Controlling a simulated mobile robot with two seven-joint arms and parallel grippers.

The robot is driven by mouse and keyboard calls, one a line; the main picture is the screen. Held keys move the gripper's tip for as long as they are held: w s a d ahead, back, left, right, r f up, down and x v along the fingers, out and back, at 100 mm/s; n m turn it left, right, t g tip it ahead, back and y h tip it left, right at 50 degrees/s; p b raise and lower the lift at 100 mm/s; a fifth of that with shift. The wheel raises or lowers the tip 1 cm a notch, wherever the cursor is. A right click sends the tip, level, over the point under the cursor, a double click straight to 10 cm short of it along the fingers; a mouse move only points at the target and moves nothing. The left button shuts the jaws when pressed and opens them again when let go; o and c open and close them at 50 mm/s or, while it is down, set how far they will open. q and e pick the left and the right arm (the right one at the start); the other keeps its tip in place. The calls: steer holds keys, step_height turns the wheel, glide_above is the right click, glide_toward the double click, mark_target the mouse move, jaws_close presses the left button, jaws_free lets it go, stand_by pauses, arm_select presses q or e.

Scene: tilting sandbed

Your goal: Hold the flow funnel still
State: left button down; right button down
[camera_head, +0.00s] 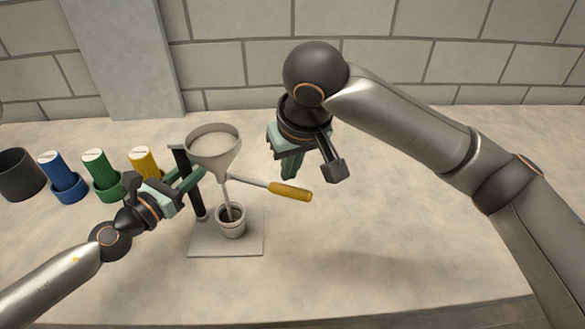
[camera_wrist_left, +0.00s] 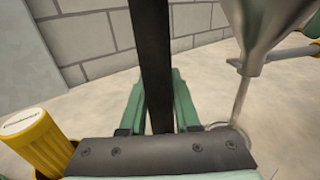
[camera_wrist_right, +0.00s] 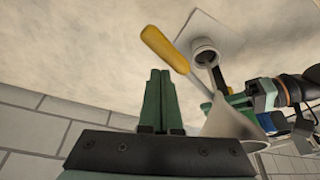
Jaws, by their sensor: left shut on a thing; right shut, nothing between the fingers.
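The pale grey funnel (camera_head: 215,150) stands upright on a black post (camera_head: 186,175) above a square base plate (camera_head: 250,243). Its spout points down into a small pale cup (camera_head: 232,226) on the plate. A rod with a yellow handle (camera_head: 290,191) sticks out to the right from the spout. My left gripper (camera_head: 190,180) is shut on the black post, which runs between its green fingers in the left wrist view (camera_wrist_left: 154,70). My right gripper (camera_head: 291,166) is shut and empty, in the air right of the funnel. The funnel (camera_wrist_right: 226,122) also shows in the right wrist view.
A dark cup (camera_head: 20,175) and blue (camera_head: 63,178), green (camera_head: 103,175) and yellow (camera_head: 145,162) capped cylinders in holders line the left of the table. A block wall (camera_head: 270,50) closes the back. The table (camera_head: 380,240) at the right front is clear.

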steer(key=shift+w+a+r, duration=0.1)
steer(key=shift+w+a, duration=0.05)
steer(key=shift+w, duration=0.15)
step_height(320, 180, up, 12)
stand_by(0.7)
steer(key=shift+f, duration=0.2)
